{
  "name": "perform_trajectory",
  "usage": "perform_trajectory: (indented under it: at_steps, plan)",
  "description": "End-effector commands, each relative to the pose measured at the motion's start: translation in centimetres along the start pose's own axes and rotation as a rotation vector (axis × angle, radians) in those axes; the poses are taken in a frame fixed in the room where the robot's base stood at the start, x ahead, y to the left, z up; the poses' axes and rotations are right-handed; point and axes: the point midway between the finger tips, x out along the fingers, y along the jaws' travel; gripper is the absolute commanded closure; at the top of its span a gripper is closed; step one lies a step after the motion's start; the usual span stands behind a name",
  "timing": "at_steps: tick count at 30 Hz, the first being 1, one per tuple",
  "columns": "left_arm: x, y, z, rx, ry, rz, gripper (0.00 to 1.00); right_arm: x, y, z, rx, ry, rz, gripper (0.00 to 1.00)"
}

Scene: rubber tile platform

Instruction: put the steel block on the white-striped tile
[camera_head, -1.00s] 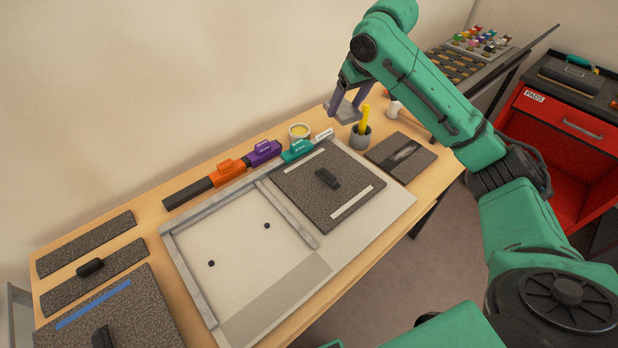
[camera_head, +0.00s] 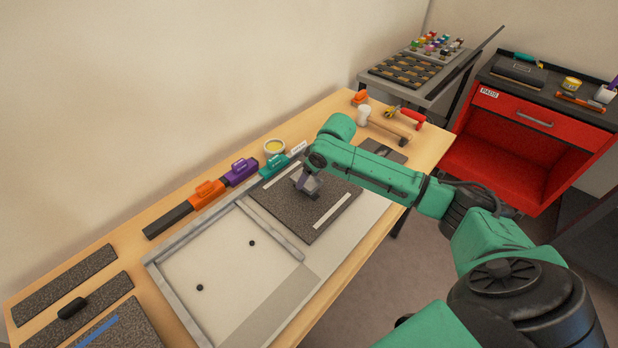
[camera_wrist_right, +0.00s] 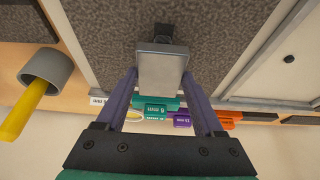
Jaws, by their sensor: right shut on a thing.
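The steel block (camera_head: 311,187) is a grey metal piece between the purple fingers of my right gripper (camera_head: 306,180). In the right wrist view the block (camera_wrist_right: 162,70) sits between both fingertips of the gripper (camera_wrist_right: 162,82), which is shut on it. The white-striped tile (camera_head: 280,210) is a dark speckled square with a white stripe along two opposite sides. The block is over the middle of this tile, at its black handle (camera_wrist_right: 163,34). I cannot tell whether block and handle touch. My left gripper is not in view.
A framed pale board (camera_head: 225,265) with two black dots lies left of the tile. Orange (camera_head: 207,192), purple (camera_head: 241,171) and teal (camera_head: 274,166) blocks line the back. A grey cup with a yellow stick (camera_wrist_right: 47,72) stands beside the tile. A hammer (camera_head: 364,116) lies farther right.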

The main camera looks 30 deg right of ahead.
Motion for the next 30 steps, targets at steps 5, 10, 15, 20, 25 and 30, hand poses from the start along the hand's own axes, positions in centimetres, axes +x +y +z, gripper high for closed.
perform_trajectory:
  at_steps: [5, 10, 15, 20, 25, 30]
  plan:
    - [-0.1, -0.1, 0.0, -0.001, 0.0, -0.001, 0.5, 0.9, 0.1, 0.2, 0.0, 0.006, 0.002, 1.0]
    - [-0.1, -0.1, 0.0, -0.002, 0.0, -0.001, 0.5, 0.9, 0.1, 0.3, 0.0, 0.006, 0.002, 1.0]
    - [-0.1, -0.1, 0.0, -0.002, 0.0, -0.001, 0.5, 1.2, 0.0, 0.5, 0.0, 0.002, 0.001, 0.01]
    - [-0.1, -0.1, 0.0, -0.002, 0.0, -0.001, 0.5, 1.2, 0.0, 0.5, 0.0, 0.001, 0.001, 0.01]
    - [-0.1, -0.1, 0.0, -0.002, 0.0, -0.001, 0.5, 0.6, 0.1, 0.3, 0.0, 0.002, 0.002, 0.01]
    - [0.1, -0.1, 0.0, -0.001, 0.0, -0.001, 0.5, -2.9, 0.1, 0.3, -0.002, 0.004, 0.004, 0.01]
